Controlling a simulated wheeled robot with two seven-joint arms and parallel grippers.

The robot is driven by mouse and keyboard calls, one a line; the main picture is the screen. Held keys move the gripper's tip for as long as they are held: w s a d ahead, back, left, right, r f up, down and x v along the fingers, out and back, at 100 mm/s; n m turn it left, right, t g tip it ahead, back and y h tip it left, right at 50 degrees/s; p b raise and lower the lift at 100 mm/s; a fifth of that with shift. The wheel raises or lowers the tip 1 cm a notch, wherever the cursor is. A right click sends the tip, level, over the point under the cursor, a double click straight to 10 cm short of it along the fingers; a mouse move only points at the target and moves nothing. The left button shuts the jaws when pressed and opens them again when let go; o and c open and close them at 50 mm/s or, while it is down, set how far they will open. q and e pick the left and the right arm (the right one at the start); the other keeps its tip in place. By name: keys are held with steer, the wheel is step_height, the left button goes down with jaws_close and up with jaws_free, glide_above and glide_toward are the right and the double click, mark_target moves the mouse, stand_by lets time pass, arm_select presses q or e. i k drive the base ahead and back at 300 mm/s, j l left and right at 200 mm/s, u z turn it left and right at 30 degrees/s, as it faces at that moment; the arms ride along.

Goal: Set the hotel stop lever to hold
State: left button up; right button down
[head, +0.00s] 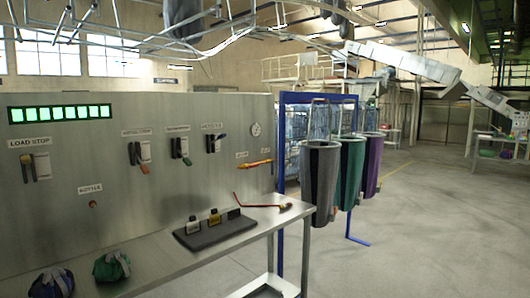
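A grey metal panel (60,240) fills the left of the head view and carries several levers on pale plates. The far-left lever (30,167) sits under a label that reads LOAD STOP. To its right are a lever with an orange tip (145,168), one with a green tip (187,161) and one with a blue tip (222,135). The orange and green tips point down; the blue tip points up to the right. Their labels are too small to read surely, so I cannot tell which is the hotel stop lever. Neither of my grippers is in view.
A metal bench (160,262) along the panel holds a dark tray (215,234) with tags, a red hooked rod (262,205), a blue bag (50,283) and a green bag (112,266). Grey, green and purple bags hang by a blue frame (281,180). Floor at right is clear.

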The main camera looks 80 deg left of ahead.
mark_target(145, 170)
steer(key=u, duration=3.4)
steer(key=i+j, duration=0.15)
steer(key=i, duration=0.35)
steer(key=i+j, duration=0.15)
steer(key=i, duration=0.35)
steer(key=i+j, duration=0.15)
steer(key=i, duration=0.35)
